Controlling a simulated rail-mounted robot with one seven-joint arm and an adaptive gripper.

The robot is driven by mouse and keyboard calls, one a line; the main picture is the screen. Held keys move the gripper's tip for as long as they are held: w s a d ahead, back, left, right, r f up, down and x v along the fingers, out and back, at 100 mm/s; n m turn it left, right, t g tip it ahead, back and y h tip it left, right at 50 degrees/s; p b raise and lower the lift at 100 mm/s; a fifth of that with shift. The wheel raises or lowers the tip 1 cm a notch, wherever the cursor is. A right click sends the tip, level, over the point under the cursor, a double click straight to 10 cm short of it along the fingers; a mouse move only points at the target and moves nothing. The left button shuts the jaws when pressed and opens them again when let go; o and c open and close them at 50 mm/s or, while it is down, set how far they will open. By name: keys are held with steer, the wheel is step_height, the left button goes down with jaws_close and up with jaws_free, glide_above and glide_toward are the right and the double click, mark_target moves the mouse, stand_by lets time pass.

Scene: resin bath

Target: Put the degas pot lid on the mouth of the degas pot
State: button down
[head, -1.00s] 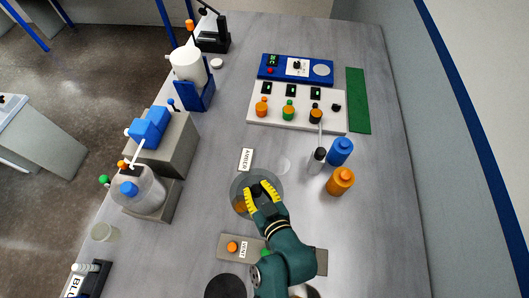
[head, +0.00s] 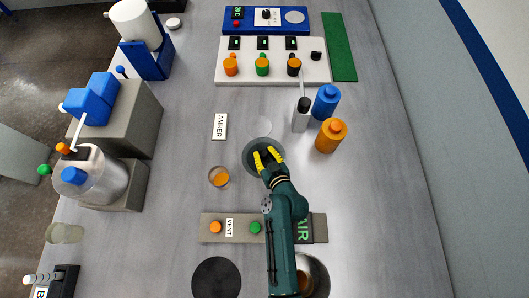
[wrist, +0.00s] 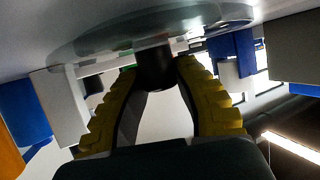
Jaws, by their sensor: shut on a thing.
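The degas pot lid (head: 250,151) is a clear greyish disc with a black knob. In the wrist view the lid (wrist: 110,38) spans the top of the picture, its dark knob (wrist: 155,68) between the yellow fingers. My gripper (head: 267,155) is shut on this knob and holds the lid over the middle of the bench; its height above the bench is hard to tell. A metallic round pot (head: 320,273), which looks like the degas pot, stands at the bottom of the head view, partly hidden behind my arm.
A cup with orange liquid (head: 219,178) stands left of the lid. A vent panel (head: 213,238) and a black disc (head: 216,278) lie nearer. The bench's right side is clear.

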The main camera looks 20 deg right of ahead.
steer(key=shift+w, duration=0.1)
steer(key=shift+f, duration=0.2)
steer(key=c, duration=0.9)
jaws_free()
steer(key=shift+r, duration=0.1)
